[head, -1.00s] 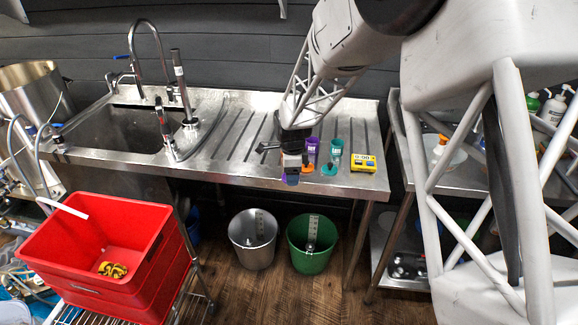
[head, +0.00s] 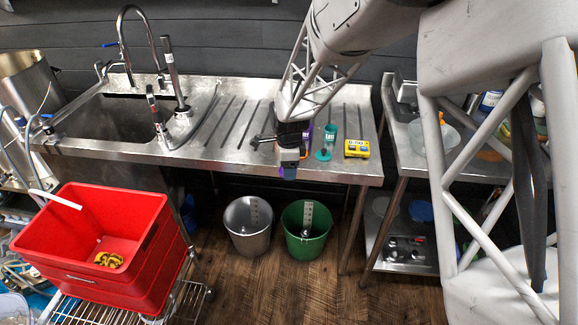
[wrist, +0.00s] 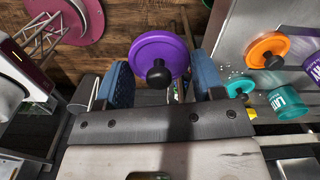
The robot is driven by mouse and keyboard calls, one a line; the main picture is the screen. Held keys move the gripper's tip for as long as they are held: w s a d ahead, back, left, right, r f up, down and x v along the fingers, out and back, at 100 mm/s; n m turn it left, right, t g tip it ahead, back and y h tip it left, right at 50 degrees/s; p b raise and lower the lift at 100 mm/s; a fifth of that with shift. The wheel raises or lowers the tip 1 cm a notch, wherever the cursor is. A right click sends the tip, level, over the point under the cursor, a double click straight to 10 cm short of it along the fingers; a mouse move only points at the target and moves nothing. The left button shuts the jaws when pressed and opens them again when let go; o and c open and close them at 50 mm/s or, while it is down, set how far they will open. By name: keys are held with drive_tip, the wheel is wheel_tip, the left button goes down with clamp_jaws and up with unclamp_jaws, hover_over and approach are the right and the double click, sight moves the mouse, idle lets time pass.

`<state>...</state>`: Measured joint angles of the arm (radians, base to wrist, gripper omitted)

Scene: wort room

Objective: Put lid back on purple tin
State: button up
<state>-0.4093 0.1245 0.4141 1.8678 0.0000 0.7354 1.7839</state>
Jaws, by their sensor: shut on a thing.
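The purple lid (wrist: 160,50), a round disc with a black knob (wrist: 158,74), is between the two blue fingers of my gripper (wrist: 163,82) in the wrist view. My gripper is shut on it; the exact contact is hard to see. In the head view my gripper (head: 289,165) is at the counter's front edge, with a bit of purple under it. The purple tin (wrist: 314,68), with white lettering, is at the right edge of the wrist view, partly cut off. In the head view it is mostly hidden behind my gripper.
An orange lid (wrist: 270,48), a teal tin (wrist: 288,101) and a teal lid (wrist: 240,87) are near the purple tin on the steel counter (head: 230,135). A sink lies left; silver (head: 248,228) and green (head: 306,230) buckets stand below.

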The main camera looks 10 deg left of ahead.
drive_tip(key=shift+w, duration=0.1)
drive_tip(key=w+d+r, duration=0.1)
drive_tip(key=w+r, duration=0.2)
drive_tip(key=w, duration=1)
drive_tip(key=w+d+r, duration=0.2)
drive_tip(key=w+r, duration=0.2)
drive_tip(key=w, duration=0.9)
drive_tip(key=shift+d+r, duration=0.15)
drive_tip(key=shift+f, duration=3.2)
drive_tip(key=shift+f, duration=0.15)
drive_tip(key=o, duration=1.1)
